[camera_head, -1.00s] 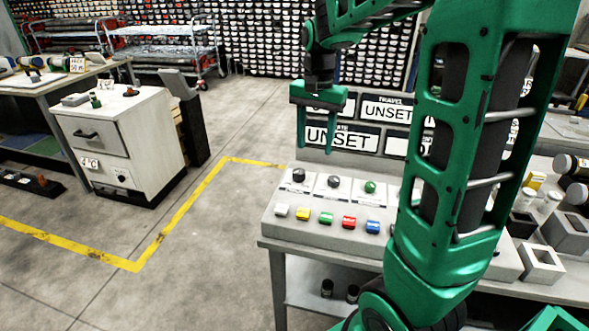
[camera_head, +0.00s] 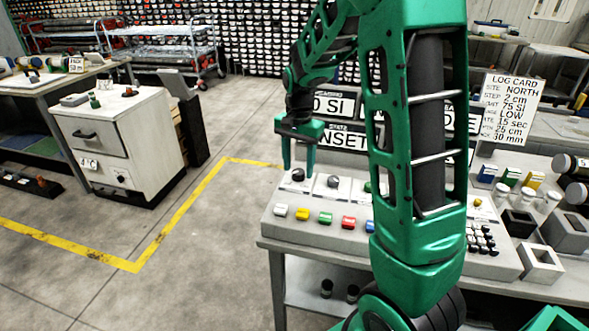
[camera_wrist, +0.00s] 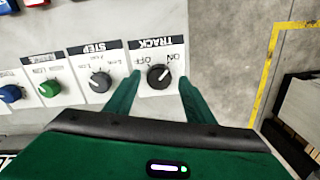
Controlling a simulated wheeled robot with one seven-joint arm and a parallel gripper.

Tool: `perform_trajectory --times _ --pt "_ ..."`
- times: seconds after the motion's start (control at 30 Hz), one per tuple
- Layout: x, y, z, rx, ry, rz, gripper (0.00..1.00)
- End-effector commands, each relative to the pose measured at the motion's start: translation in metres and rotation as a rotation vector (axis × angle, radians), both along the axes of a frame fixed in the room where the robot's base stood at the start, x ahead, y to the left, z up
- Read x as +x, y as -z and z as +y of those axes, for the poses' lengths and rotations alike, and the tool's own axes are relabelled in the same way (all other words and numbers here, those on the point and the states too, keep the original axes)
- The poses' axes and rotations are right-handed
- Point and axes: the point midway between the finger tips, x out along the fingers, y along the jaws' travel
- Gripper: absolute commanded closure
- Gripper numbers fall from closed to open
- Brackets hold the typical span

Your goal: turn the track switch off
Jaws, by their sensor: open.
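The track switch (camera_wrist: 158,75) is a dark round knob on a white plate marked TRACK, with OFF and ON printed upside down in the wrist view. Its pale pointer mark leans toward ON. In the head view the track switch (camera_head: 298,175) is the leftmost knob on the grey console (camera_head: 262,228). My gripper (camera_head: 298,165) points down above that knob. In the wrist view my gripper (camera_wrist: 159,80) is open, with one green finger on each side of the knob. I cannot tell whether either finger touches it.
A row of coloured buttons, including a yellow one (camera_head: 302,214), lies in front. Display signs (camera_head: 334,105) stand behind. Open floor (camera_head: 215,240) lies left of the console.

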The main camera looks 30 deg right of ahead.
Motion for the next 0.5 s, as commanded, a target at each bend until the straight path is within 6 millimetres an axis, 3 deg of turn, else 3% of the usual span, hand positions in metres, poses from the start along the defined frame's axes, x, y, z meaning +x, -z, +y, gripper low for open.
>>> perform_trajectory --times 0.4,0.43,0.5 --pt "-0.0003 0.0095 0.0002 0.000 -0.001 0.000 0.51" --pt "-0.0003 0.0094 0.0002 0.000 -0.001 0.000 0.53" --pt "-0.0002 0.0093 0.0003 0.000 -0.001 0.000 0.70"
